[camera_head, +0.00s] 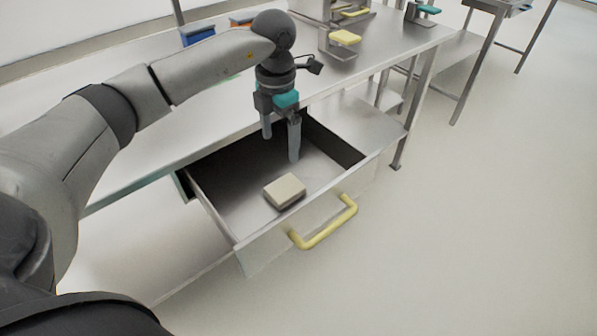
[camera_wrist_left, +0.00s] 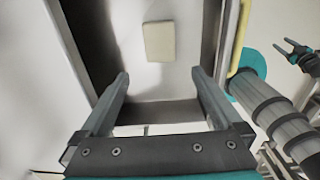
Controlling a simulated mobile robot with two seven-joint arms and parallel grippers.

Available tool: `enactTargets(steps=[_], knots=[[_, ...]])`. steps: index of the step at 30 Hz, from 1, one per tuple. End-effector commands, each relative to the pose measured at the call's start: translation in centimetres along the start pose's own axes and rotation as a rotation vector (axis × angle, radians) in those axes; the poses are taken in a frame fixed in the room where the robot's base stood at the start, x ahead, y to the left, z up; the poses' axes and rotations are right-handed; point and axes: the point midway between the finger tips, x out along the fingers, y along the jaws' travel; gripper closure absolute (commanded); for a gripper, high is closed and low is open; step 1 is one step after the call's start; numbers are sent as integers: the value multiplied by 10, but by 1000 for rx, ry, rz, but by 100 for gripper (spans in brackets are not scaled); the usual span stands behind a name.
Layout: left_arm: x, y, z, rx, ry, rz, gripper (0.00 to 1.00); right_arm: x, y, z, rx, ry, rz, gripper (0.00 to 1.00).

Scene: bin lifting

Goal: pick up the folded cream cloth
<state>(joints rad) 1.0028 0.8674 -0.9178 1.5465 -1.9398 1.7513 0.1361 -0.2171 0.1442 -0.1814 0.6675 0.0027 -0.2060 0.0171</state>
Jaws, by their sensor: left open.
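The folded cream cloth (camera_head: 285,191) is a small thick block lying on the floor of the open drawer, towards its front. It also shows in the left wrist view (camera_wrist_left: 159,41), beyond the fingertips and roughly midway between them. My left gripper (camera_head: 281,147) points down over the back part of the drawer (camera_head: 232,196), behind the cloth and apart from it. Its two fingers are spread with nothing between them. My right gripper (camera_wrist_left: 292,52) shows at the right edge of the left wrist view, small and outside the drawer, with its fingers apart.
The drawer is pulled out from under a metal table (camera_head: 150,150) and has a yellow handle (camera_head: 325,226) on its front. Its walls stand around the cloth. Blue (camera_head: 197,34) and yellow (camera_head: 345,37) items are on the tabletop. The floor to the right is clear.

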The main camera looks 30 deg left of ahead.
Motion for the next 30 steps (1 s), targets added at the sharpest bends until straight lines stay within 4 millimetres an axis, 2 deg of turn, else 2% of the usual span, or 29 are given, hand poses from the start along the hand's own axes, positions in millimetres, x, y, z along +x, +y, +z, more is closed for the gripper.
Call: enactTargets(steps=[4, 7, 21, 30], knots=[[4, -1, 0, 1, 1, -2, 0, 2, 3, 0, -1, -1, 4, 45], [15, -1, 0, 1, 2, -3, 0, 0, -2, 17, -2, -36, -2, 45], [83, -2, 0, 1, 1, -4, 0, -1, -23, -28, 4, -21, -27, 45], [101, -1, 0, 2, -1, -3, 0, -6, -28, -41, 6, -21, -34, 45]])
